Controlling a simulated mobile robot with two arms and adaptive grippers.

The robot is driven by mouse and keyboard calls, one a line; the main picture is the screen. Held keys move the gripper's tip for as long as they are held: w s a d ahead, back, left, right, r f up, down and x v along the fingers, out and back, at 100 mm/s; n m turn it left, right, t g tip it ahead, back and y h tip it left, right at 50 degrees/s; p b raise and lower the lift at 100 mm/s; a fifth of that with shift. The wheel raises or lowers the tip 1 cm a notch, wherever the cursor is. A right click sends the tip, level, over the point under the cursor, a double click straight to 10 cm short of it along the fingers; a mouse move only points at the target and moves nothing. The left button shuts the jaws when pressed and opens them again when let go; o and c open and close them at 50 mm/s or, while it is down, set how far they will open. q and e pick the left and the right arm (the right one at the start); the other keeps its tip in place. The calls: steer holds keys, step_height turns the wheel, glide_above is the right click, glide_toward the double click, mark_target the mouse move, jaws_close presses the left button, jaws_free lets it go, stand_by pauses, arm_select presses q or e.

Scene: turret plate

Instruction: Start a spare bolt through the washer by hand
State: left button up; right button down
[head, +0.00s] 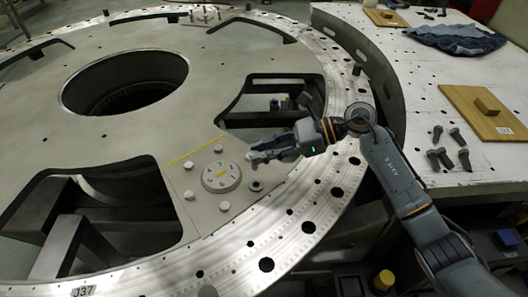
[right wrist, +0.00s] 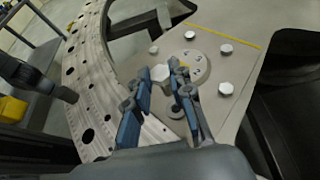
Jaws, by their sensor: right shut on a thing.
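The washer (head: 256,185) looks like a small dark ring lying flat on the turret plate (head: 206,226), right of a round raised disc. My right gripper (head: 256,156) is above the plate, behind and a little above the washer in the head view. In the right wrist view its fingers (right wrist: 162,82) are shut on a bolt, whose pale hexagonal head (right wrist: 160,72) shows at the fingertips. My left gripper is out of view.
Several seated bolts (head: 188,195) surround the raised disc (head: 221,176). Large cutouts and a central hole open in the plate, inside a drilled ring (head: 343,160). The white side table (head: 385,70) bears a wooden board (head: 470,100) and blue cloth (head: 456,38).

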step_height(320, 180, down, 5)
steer(key=shift+r+b, duration=0.1)
steer(key=shift+b, duration=1)
steer(key=shift+f+b, duration=0.45)
steer(key=shift+b, duration=0.1)
arm_select(q)
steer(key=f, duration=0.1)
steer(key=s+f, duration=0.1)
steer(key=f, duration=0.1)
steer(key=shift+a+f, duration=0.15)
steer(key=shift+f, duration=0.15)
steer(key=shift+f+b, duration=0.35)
steer(key=shift+b, duration=0.1)
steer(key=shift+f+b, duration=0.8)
arm_select(e)
steer(key=shift+f, duration=0.4)
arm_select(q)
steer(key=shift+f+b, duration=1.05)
arm_select(e)
steer(key=shift+f, duration=0.25)
stand_by(1.0)
